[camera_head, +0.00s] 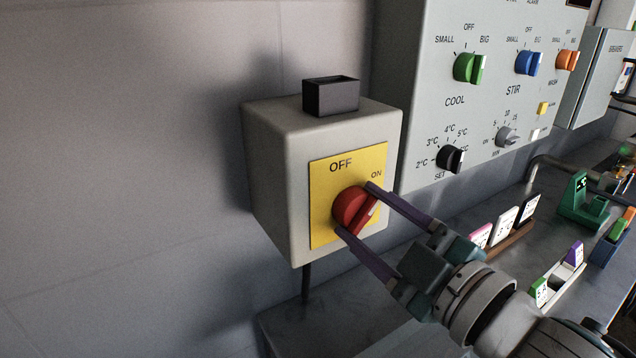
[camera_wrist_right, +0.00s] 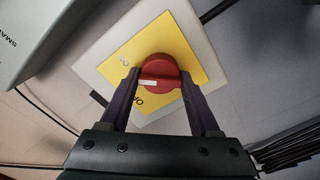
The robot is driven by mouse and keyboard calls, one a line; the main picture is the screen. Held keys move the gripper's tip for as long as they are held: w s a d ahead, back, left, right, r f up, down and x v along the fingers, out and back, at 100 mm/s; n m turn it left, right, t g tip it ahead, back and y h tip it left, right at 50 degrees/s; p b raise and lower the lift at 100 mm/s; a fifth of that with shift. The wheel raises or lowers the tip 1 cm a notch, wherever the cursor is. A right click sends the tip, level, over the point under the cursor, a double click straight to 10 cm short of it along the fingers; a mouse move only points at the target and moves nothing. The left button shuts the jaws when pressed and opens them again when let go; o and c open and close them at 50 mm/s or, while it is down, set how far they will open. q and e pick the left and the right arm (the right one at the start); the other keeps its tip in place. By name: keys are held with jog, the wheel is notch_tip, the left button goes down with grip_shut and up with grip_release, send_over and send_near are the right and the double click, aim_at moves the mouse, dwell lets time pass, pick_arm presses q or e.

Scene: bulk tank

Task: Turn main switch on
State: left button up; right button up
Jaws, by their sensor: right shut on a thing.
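The main switch is a red rotary knob (camera_head: 351,209) on a yellow plate (camera_head: 322,200) marked OFF and ON, on the front of a grey box (camera_head: 283,150) on the wall. A white mark on the knob's raised bar points up and right, towards ON. My right gripper (camera_head: 355,207) has its two purple fingers on either side of the knob, shut on its bar. In the right wrist view the red knob (camera_wrist_right: 160,70) sits between the fingertips, with the yellow plate (camera_wrist_right: 195,55) behind. My left gripper is not in view.
A grey control panel (camera_head: 420,75) with green, blue, orange and black knobs stands right of the switch box. A black block (camera_head: 331,97) sits on top of the box. Below right, a grey counter (camera_head: 330,325) holds small cards and coloured items.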

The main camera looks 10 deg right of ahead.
jog(key=m+p, duration=0.1)
jog(key=m, duration=0.4)
jog(key=shift+m, duration=0.3)
jog(key=shift+m+p, duration=0.45)
jog(key=shift+m, duration=1.65)
jog(key=o, duration=1.4)
jog(key=shift+c, duration=0.2)
jog(key=v, duration=1)
jog(key=shift+p, duration=0.35)
